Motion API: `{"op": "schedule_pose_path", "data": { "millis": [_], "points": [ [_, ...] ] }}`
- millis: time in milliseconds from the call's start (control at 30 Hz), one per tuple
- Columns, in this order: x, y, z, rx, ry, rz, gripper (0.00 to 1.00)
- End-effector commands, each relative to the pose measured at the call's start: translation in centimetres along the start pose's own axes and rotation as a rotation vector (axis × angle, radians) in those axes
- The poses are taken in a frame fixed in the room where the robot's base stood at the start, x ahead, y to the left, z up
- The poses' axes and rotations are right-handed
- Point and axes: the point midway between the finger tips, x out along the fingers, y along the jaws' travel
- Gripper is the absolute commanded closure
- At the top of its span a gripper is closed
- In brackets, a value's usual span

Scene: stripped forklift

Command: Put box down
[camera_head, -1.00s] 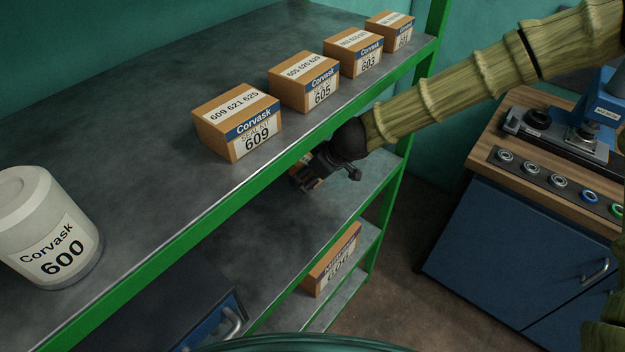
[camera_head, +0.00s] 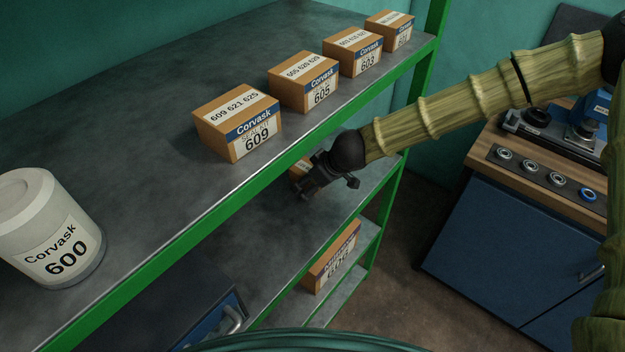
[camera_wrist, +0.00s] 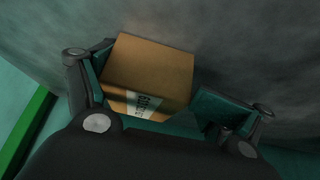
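A small brown cardboard box (camera_wrist: 148,72) with a white label sits between the two fingers of my gripper (camera_wrist: 160,90) in the wrist view. The left finger is close against the box's left side, and the right finger stands a little apart from its right side, so the gripper looks open around it. In the head view my gripper (camera_head: 325,182) reaches in under the top shelf, above the second shelf (camera_head: 265,235). Only a small part of the box (camera_head: 299,172) shows there, partly hidden by the gripper and the shelf edge. It appears to rest on the grey shelf surface.
The top shelf (camera_head: 150,120) holds several Corvask boxes, including box 609 (camera_head: 237,122), and a white tub (camera_head: 50,230). Another box (camera_head: 332,258) sits on a lower shelf. A green post (camera_head: 385,205) stands right of my gripper. A blue cabinet (camera_head: 500,240) is at right.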

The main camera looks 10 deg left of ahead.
Motion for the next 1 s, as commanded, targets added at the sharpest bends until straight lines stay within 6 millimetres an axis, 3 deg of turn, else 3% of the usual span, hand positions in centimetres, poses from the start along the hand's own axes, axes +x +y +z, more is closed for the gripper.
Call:
{"op": "schedule_pose_path", "data": {
  "millis": [467,1000],
  "points": [
    [-0.7,0.1,-0.2,0.001,0.0,0.0,0.0],
    [-5.6,0.1,-0.2,-0.001,0.001,0.001,0.0]
  ]
}}
